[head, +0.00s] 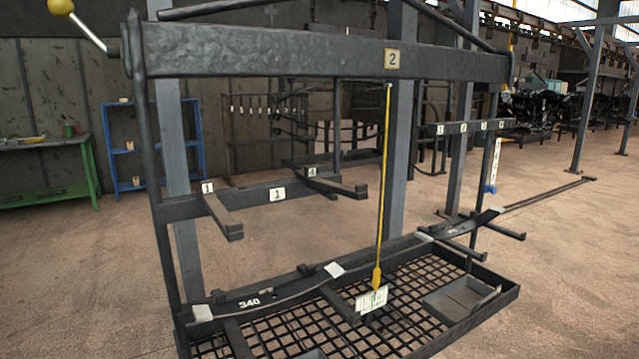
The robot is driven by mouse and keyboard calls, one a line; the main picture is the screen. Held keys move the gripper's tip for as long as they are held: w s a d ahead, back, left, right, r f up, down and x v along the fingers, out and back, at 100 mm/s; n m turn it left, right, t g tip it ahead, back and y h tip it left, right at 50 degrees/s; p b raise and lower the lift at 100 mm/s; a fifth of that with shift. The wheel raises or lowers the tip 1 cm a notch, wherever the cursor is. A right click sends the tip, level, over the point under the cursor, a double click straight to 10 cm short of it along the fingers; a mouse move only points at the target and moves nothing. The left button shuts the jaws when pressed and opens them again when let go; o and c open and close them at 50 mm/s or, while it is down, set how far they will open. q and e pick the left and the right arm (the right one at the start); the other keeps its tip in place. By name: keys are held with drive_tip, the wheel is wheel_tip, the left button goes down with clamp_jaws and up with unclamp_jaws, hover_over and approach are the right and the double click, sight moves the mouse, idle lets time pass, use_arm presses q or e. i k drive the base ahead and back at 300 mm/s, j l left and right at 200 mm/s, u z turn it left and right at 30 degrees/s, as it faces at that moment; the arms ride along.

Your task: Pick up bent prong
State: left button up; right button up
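The dark metal rack (300,50) fills the middle of the head view, with several prongs sticking out of its bars. One prong (222,215) with a tag 1 juts forward at the left of the middle bar. Another prong (341,187) is at that bar's right end. More prongs show lower, one at the right (500,229) and one behind the hanging card (340,303). I cannot tell which prong is bent. Neither of my grippers is in view.
A long curved dark bar marked 340 (270,297) lies across the lower prongs. A yellow rod (382,190) hangs from the top beam to a white card (371,301). A grey tray (462,299) sits on the mesh base. A green table (45,172) stands far left.

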sight(309, 172)
drive_tip(key=i+l+u, duration=0.1)
drive_tip(key=l, duration=0.25)
drive_tip(key=i+l+u, duration=0.1)
drive_tip(key=l, duration=0.3)
drive_tip(key=i+l+u, duration=0.1)
drive_tip(key=l, duration=0.25)
drive_tip(key=i+l+u, duration=0.1)
drive_tip(key=l, duration=0.3)
drive_tip(key=i, duration=0.1)
